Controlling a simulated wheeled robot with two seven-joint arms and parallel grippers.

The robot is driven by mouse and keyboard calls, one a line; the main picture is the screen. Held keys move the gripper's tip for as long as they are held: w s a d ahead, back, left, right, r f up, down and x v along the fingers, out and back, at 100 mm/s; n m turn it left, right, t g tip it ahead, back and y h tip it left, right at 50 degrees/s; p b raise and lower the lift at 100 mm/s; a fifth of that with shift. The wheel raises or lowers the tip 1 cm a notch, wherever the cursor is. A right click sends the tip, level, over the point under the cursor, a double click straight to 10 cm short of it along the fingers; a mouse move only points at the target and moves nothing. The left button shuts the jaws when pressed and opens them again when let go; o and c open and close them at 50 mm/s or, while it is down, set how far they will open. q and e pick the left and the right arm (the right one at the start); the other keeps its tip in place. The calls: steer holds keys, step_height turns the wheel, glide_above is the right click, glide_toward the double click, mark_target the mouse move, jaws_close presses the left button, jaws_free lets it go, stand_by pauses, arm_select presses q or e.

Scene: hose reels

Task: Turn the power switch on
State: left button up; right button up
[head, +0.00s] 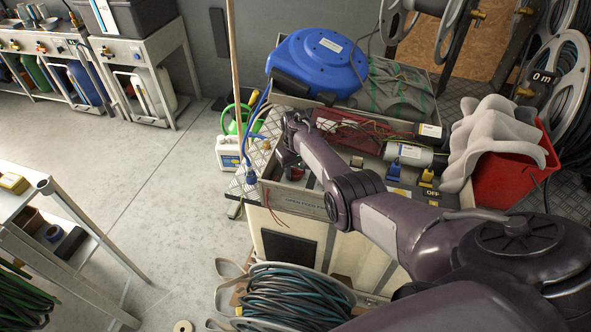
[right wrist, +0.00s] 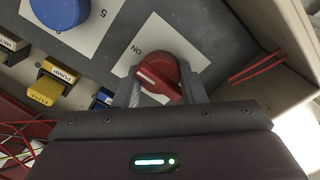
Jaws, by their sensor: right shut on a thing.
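The power switch is a red rotary knob (right wrist: 158,76) with a white line, on a white plate (right wrist: 150,38) marked ON, in the right wrist view. My right gripper (right wrist: 160,88) has its two fingers on opposite sides of the knob and is shut on it. The white line slants across the knob; whether it lines up with ON I cannot tell. In the head view my right gripper (head: 292,160) reaches down into the open panel box (head: 300,205) and mostly hides the knob. My left gripper is not in view.
A blue round knob (right wrist: 60,10) and yellow labelled blocks (right wrist: 48,88) sit left of the switch. A blue hose reel (head: 318,62) stands behind the box, a red bin (head: 505,170) to its right. Coiled hose (head: 290,295) lies in front. Floor (head: 150,180) at left is clear.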

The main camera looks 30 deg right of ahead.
mark_target(295, 169)
steer(key=shift+w+r, duration=0.15)
steer(key=o, duration=1)
steer(key=shift+r+p, duration=0.55)
steer(key=shift+r, duration=3.25)
